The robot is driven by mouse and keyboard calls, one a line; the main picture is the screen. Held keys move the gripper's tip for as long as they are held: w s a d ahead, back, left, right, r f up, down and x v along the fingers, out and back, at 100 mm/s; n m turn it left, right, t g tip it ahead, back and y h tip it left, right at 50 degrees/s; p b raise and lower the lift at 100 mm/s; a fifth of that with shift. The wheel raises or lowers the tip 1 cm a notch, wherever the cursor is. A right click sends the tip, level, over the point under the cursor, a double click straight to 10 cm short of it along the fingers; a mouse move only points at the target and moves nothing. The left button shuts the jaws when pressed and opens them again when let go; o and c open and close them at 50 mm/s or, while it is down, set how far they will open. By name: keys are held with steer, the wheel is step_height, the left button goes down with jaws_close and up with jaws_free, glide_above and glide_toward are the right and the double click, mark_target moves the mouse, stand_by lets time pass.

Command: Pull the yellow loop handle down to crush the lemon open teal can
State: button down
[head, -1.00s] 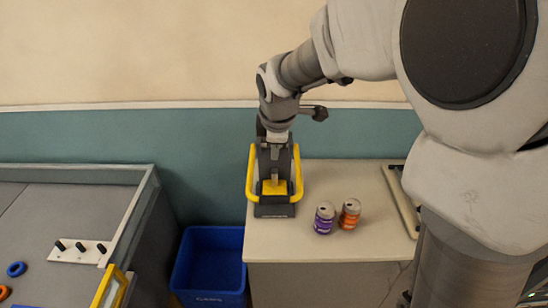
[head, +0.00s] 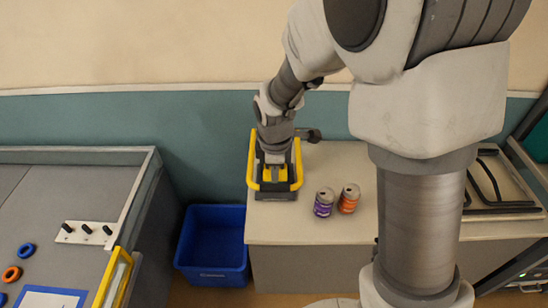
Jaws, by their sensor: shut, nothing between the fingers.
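The can crusher (head: 276,195) stands at the left end of the pale cabinet top. Its yellow loop handle (head: 251,165) runs up both sides of the dark frame. My gripper (head: 275,160) is shut and empty, pointing down over the crusher between the sides of the loop. I cannot tell whether its fingers touch the handle or the crusher. No teal can shows; the inside of the crusher is largely hidden by my gripper and wrist.
A purple can (head: 324,203) and an orange can (head: 349,199) stand right of the crusher. A blue bin (head: 213,275) is on the floor left of the cabinet. A grey-topped table (head: 95,190) with rings and a pegged board (head: 86,233) is at far left.

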mark_target(275, 188)
steer(key=shift+w+f, duration=0.2)
steer(key=shift+f, duration=0.7)
steer(key=shift+w+f, duration=0.15)
steer(key=shift+f, duration=0.7)
steer(key=shift+f+b, duration=0.7)
steer(key=shift+f, duration=0.05)
steer(key=shift+s+f, duration=0.2)
steer(key=shift+s, duration=0.05)
steer(key=shift+d, duration=0.1)
